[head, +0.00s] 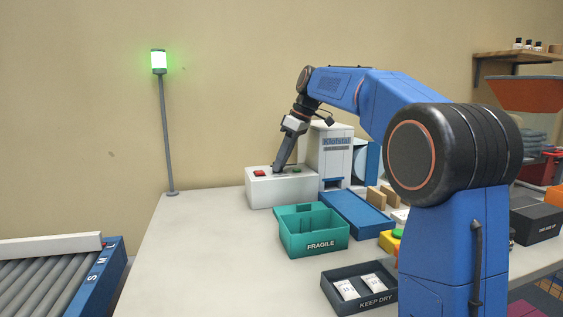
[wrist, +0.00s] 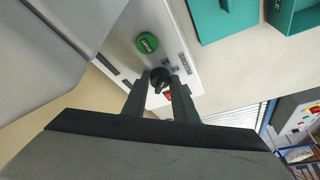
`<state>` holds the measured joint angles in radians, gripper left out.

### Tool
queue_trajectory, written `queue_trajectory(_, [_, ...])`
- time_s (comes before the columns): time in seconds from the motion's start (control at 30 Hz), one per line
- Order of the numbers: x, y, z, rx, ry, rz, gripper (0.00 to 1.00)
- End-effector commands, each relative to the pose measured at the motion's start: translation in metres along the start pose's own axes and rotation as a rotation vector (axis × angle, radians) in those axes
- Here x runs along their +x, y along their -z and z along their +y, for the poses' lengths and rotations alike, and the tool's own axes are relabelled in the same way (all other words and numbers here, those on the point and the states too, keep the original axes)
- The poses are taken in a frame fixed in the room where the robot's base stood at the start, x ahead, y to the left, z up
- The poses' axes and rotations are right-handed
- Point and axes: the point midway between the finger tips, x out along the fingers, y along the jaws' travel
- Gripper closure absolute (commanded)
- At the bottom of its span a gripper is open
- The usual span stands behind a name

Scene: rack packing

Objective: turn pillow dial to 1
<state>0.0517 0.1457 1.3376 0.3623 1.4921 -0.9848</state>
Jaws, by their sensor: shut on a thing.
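The pillow dial (wrist: 160,79) is a small black knob on the white control box (head: 262,193), seen in the wrist view between a green button (wrist: 147,44) and a partly covered red button (wrist: 168,96). My gripper (wrist: 161,75) is shut on the dial, one finger on each side of it. In the head view my gripper (head: 278,167) points down onto the top of the box and hides the dial. Small dark marks show beside the dial, but the number it points to is too small to read.
A white machine (head: 331,158) stands right behind the box, with a blue tray (head: 357,216) before it. A teal FRAGILE crate (head: 321,245) and a dark KEEP DRY crate (head: 362,300) stand nearer. A lamp post (head: 166,130) glows green. The table's left part is clear.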

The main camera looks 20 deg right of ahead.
Motion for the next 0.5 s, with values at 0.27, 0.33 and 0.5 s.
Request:
queue_trajectory(0.27, [0.0006, -0.0005, 0.0, -0.005, 0.004, -0.002, 0.97])
queue_trajectory(0.33, [0.0007, -0.0005, 0.0, -0.005, 0.004, -0.002, 0.97])
queue_trajectory(0.5, [0.0006, -0.0006, 0.0, -0.004, 0.004, -0.002, 0.56])
